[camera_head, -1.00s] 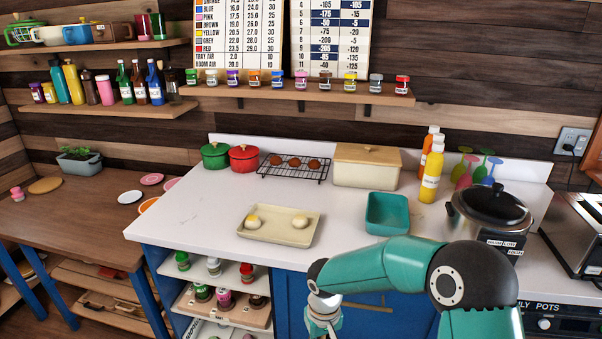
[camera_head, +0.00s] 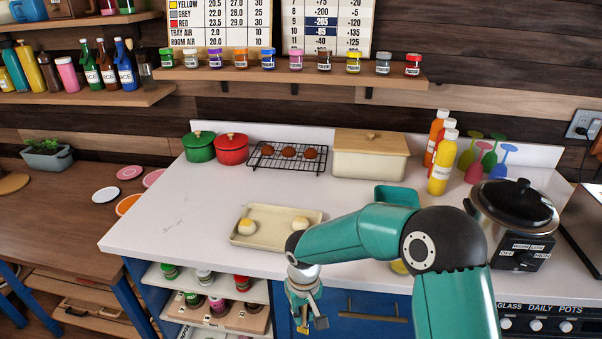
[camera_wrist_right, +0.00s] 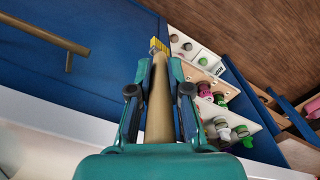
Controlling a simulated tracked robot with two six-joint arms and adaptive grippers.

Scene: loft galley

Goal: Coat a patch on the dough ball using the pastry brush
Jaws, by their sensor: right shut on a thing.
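Two pale dough balls sit on a beige tray (camera_head: 272,241) on the white counter. My right gripper (camera_head: 308,320) hangs in front of the blue cabinet, below the counter edge and apart from the tray. In the right wrist view, my right gripper (camera_wrist_right: 160,75) is shut on the wooden handle of the pastry brush (camera_wrist_right: 159,110). Its yellow bristles point away from the palm. My left gripper is out of view.
A teal container (camera_head: 397,195) stands right of the tray, partly hidden by my right arm. Behind are a wire rack (camera_head: 287,158), a cream bin (camera_head: 369,160) and orange and yellow bottles (camera_head: 442,165). A slow cooker (camera_head: 513,215) stands at right. The counter left of the tray is clear.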

